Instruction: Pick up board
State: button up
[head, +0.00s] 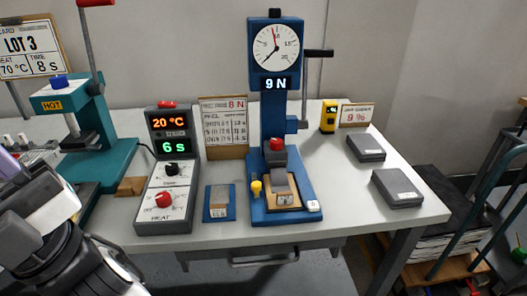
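I cannot tell for sure which thing is the board. A small blue plate with a grey piece on it (219,203) lies on the table in front of the peel chart. A tan, light-framed board (291,202) lies on the blue base of the gauge stand, partly covered by a grey block with a red knob (277,150). A tan printed chart board (224,127) stands upright behind. My arm fills the lower left corner, apart from these things. I cannot make out my gripper's fingertips or anything held.
On the white table (340,215) stand a teal press (100,135), a heat controller (168,190) and the blue gauge stand (267,100). Two dark grey boxes (397,188) (366,148) lie at the right. A yellow device (329,116) stands at the back. Table space right of the stand is clear.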

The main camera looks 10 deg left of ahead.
aim_at(281, 186)
jog(key=u, duration=1)
jog(key=k+l+u, duration=0.15)
jog(key=l+u, duration=0.15)
jog(key=k+l+u, duration=0.3)
jog(key=i, duration=0.1)
